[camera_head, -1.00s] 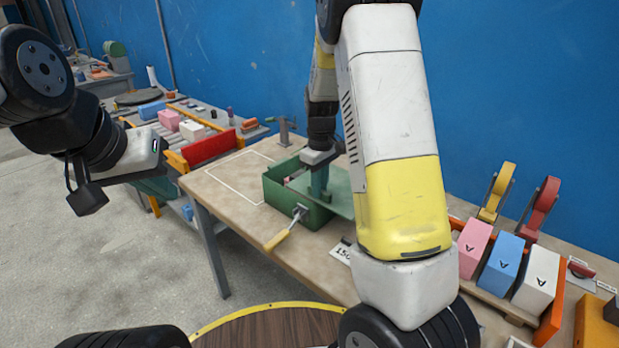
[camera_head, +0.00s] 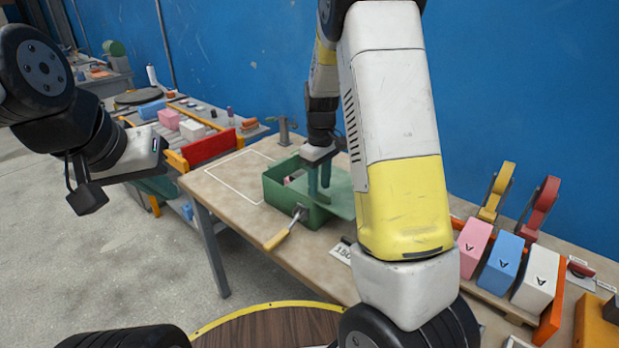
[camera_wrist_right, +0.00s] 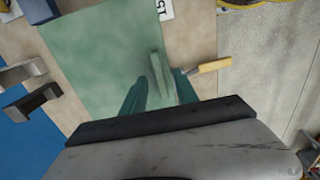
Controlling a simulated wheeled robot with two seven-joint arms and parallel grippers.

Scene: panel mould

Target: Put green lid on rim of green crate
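The green crate (camera_head: 284,202) stands on the workbench, its left part open with something pink inside. The flat green lid (camera_head: 342,200) lies over the crate's right part and appears to reach past its right side; my right arm hides some of it. In the right wrist view the lid (camera_wrist_right: 105,50) has a raised grey-green handle (camera_wrist_right: 160,76). My right gripper (camera_head: 319,188) is above the lid, its two teal fingers apart on either side of the handle, with gaps showing. My left gripper (camera_head: 140,160) is far left, away from the crate; its fingers cannot be made out.
A yellow-handled tool (camera_head: 285,232) lies at the crate's front side. A number card (camera_head: 342,252) lies on the workbench (camera_head: 222,185), whose left part is clear. Pink, blue and white blocks (camera_head: 503,262) stand at right. A metal fixture (camera_head: 284,130) is behind the crate.

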